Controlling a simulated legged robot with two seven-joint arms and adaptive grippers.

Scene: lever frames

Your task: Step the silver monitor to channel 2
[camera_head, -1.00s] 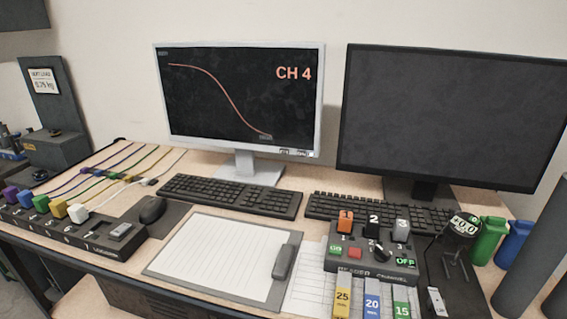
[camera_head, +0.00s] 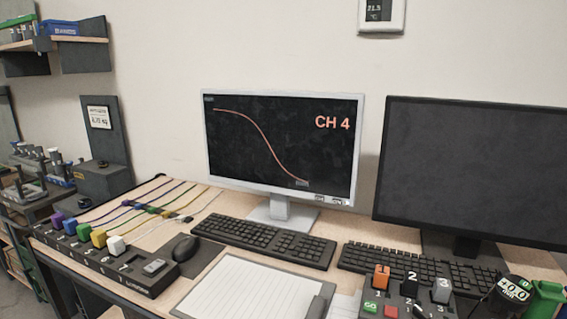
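The silver monitor (camera_head: 282,147) stands at the back middle of the desk. Its screen shows "CH 4" in orange and a falling orange curve. Small buttons (camera_head: 328,199) sit on its lower right bezel; their labels are too small to read. Neither of my grippers shows in the head view.
A dark monitor (camera_head: 470,170) with a blank screen stands to the right. Two keyboards (camera_head: 262,240) (camera_head: 420,268), a mouse (camera_head: 186,247), a clipboard (camera_head: 245,290), a switch box with numbered blocks (camera_head: 408,293) and a strip with coloured plugs (camera_head: 105,258) occupy the desk.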

